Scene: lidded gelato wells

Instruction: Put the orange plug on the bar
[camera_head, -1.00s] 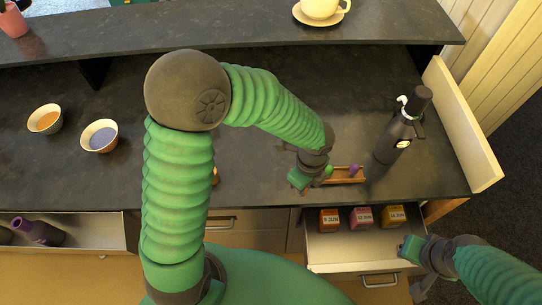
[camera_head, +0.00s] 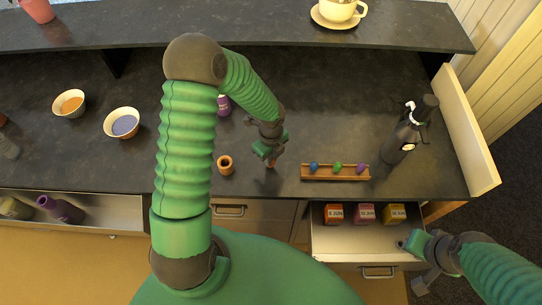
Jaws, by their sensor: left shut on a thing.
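My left gripper (camera_head: 269,158) points down over the dark counter (camera_head: 320,110), left of a small wooden rack (camera_head: 354,178). It is shut on a small orange-red thing (camera_head: 270,166), likely the orange plug, mostly hidden by the fingers. I cannot tell whether it touches the counter. The rack holds a blue plug (camera_head: 314,167), a green plug (camera_head: 337,167) and a purple plug (camera_head: 360,169). My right gripper (camera_head: 413,262) is at the right side of the open drawer (camera_head: 350,247); its jaws are unclear. The raised bar ledge (camera_head: 230,27) runs along the back.
An orange-brown ringed pot (camera_head: 225,165) and a purple bottle (camera_head: 223,105) stand left of my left gripper. Two bowls (camera_head: 122,123) (camera_head: 69,104) are further left. A dark bottle (camera_head: 405,135) stands right. A cup on a saucer (camera_head: 338,12) is on the ledge. Dated boxes (camera_head: 365,213) sit in the drawer.

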